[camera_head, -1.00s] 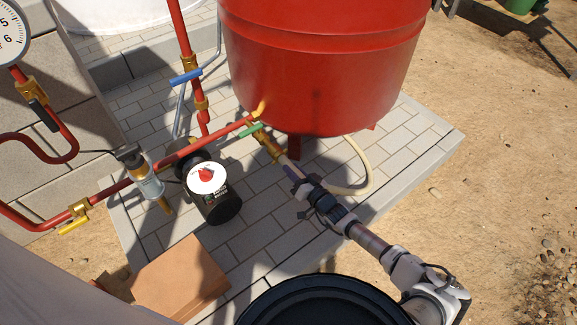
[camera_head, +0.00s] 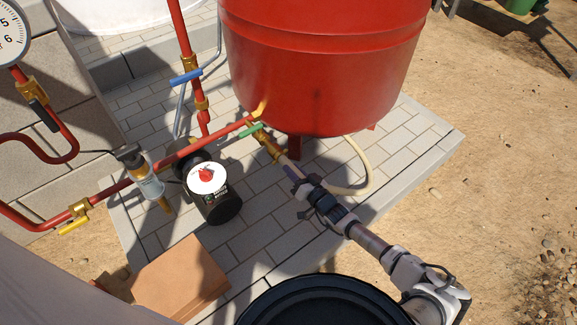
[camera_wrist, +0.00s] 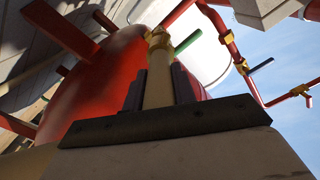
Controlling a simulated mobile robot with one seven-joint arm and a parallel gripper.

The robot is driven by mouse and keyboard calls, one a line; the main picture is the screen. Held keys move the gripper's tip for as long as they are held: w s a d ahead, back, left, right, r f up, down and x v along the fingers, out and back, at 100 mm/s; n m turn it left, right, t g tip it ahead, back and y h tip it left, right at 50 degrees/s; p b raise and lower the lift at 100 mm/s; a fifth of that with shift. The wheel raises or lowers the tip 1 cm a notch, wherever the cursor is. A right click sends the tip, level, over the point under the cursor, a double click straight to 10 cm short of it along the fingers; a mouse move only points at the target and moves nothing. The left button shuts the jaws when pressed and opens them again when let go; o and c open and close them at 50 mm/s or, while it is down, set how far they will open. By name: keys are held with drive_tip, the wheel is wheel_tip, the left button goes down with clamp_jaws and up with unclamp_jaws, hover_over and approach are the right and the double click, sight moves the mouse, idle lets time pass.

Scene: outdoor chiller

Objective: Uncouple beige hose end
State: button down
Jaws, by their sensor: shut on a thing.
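The beige hose end (camera_head: 292,167) points up to a brass fitting (camera_head: 268,145) below the red tank. In the wrist view, the beige hose end (camera_wrist: 159,82) stands between my two dark fingers and meets the brass fitting (camera_wrist: 157,40) beyond them. My gripper (camera_head: 294,174) is shut on the hose end, in line with it. The hose end and the fitting look joined, with no gap that I can see. A green valve handle (camera_head: 249,131) sits beside the fitting; it also shows in the wrist view (camera_wrist: 188,42). The fingers hide part of the hose end.
The red tank (camera_head: 320,70) stands close above my gripper. The beige hose (camera_head: 361,165) loops behind it on the pavers. A black pump (camera_head: 211,200) with a red knob and red pipes (camera_head: 110,189) lie to the left. A black round lid (camera_head: 325,305) is in front.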

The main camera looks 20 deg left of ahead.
drive_tip(key=shift+s+a+r, duration=0.1)
drive_tip(key=shift+s+r, duration=0.05)
drive_tip(key=shift+r, duration=0.05)
idle(0.6)
drive_tip(key=shift+s+d+p, duration=0.15)
drive_tip(key=shift+d+p, duration=0.15)
drive_tip(key=shift+p+v, duration=0.95)
drive_tip(key=shift+v, duration=1.85)
drive_tip(key=shift+f, duration=0.15)
drive_tip(key=c, duration=1.7)
unclamp_jaws()
drive_tip(key=shift+c, duration=0.2)
clamp_jaws()
